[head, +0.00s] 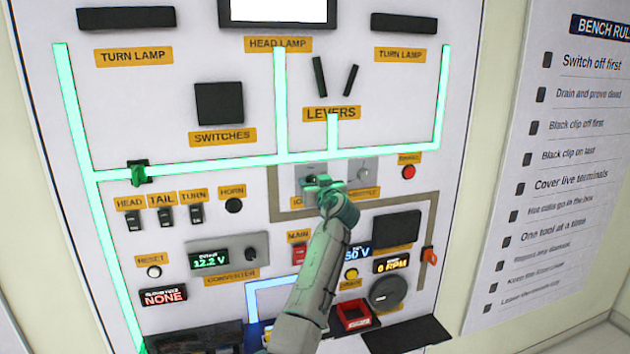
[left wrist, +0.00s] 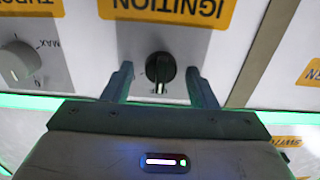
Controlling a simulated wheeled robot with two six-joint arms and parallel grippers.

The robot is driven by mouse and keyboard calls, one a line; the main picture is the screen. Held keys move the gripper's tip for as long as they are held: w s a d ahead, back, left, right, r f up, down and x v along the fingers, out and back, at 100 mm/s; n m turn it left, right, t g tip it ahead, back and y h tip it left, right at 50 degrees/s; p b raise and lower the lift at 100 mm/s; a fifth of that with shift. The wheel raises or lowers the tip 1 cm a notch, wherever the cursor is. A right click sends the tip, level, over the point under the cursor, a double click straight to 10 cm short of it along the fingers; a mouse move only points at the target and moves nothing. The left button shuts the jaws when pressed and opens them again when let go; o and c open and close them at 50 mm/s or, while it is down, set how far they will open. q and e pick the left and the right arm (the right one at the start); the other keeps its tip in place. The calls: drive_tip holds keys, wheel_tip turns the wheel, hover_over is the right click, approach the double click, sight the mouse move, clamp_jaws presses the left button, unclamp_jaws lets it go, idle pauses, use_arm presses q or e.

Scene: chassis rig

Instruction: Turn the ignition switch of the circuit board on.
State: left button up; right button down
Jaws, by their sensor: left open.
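The ignition switch (left wrist: 160,68) is a small black rotary knob on a grey plate, under an upside-down IGNITION label (left wrist: 165,10) in the left wrist view. Its grip bar stands about upright in that view, with a pale mark at its lower end. My left gripper (left wrist: 159,78) is open, with one finger on each side of the knob and a gap showing on both sides. In the head view my left gripper (head: 318,183) is at the ignition plate (head: 311,170) and mostly hides the knob and its label. My right gripper is not in view.
The throttle knob (head: 364,174) sits just right of the gripper, with a red button (head: 408,172) beyond it.

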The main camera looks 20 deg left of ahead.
use_arm(q)
drive_tip(key=c, duration=1)
drive_tip(key=shift+o, duration=0.2)
drive_tip(key=shift+d+f+m+b, duration=0.1)
drive_tip(key=shift+m+b, duration=2)
drive_tip(key=shift+m, duration=3.8)
drive_tip(key=o, duration=1)
drive_tip(key=shift+c, duration=0.2)
